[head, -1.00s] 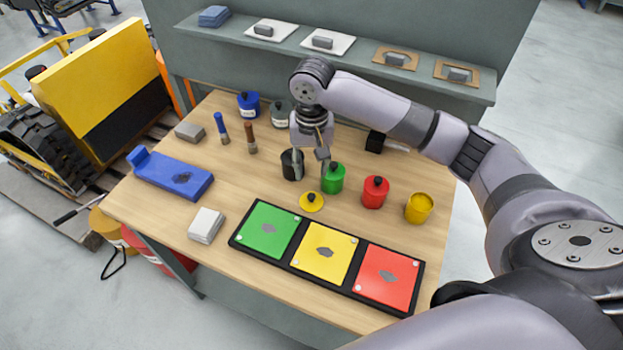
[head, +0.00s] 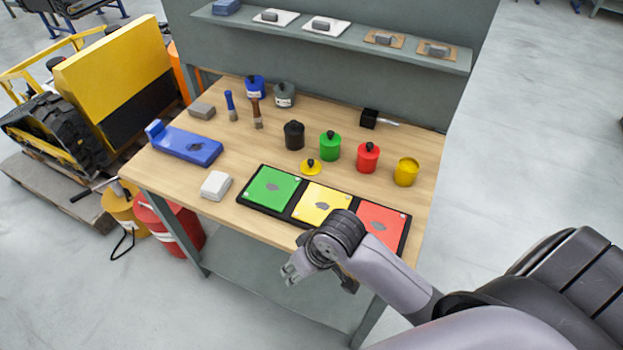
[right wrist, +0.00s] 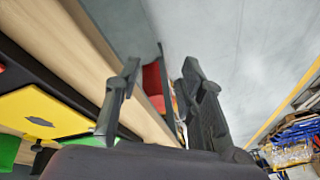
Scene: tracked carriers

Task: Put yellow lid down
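The yellow lid (head: 311,167), a flat disc with a dark knob, lies on the wooden table in the head view. It is in front of the green can (head: 330,145) and behind the yellow plate (head: 321,203). The open yellow can (head: 406,172) stands at the table's right side without a lid. My right gripper (head: 320,279) is in front of the table's near edge, well away from the lid. Its fingers are spread and empty, as the right wrist view (right wrist: 160,75) also shows. My left gripper is not in view.
A black can (head: 294,135) and a red can (head: 368,157) stand near the lid. Green, yellow and red plates lie in a black tray (head: 292,213) along the front edge. A blue block (head: 185,146) and a white block (head: 216,186) are on the left.

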